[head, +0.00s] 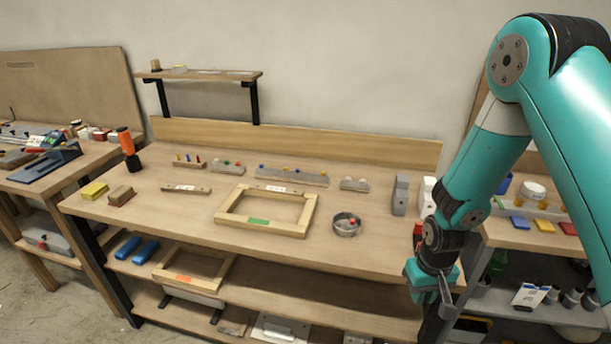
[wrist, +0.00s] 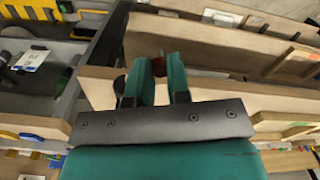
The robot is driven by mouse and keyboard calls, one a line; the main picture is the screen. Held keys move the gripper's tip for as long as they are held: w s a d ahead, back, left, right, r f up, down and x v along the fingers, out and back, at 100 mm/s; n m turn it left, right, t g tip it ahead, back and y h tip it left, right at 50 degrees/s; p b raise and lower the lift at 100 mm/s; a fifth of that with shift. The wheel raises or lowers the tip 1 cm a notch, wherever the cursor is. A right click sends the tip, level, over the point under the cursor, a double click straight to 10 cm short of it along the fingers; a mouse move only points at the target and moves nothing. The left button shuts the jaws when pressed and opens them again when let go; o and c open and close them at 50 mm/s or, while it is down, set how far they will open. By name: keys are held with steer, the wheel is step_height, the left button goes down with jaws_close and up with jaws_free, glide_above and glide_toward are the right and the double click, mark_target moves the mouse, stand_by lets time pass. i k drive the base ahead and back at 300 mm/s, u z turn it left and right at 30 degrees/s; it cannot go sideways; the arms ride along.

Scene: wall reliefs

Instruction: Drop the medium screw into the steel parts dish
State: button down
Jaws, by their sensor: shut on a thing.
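The steel parts dish (head: 347,229) is a small round grey bowl on the bench, right of the wooden frame. Something small and red lies inside it. My gripper (head: 434,292) is in front of the bench's right end, to the right of the dish and apart from it. In the wrist view my gripper (wrist: 160,68) is shut on a small dark red piece, seen between the teal fingertips; it may be the medium screw (wrist: 158,66). Its shape and size are mostly hidden by the fingers.
A wooden frame (head: 226,219) lies left of the dish. Racks with coloured pegs, including a long grey block (head: 292,176), line the back. A grey block (head: 400,195) stands right of the dish. A lower shelf (head: 300,274) runs beneath. Bare bench surrounds the dish.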

mark_target(346, 233)
steer(key=z, duration=0.05)
steer(key=i, duration=1)
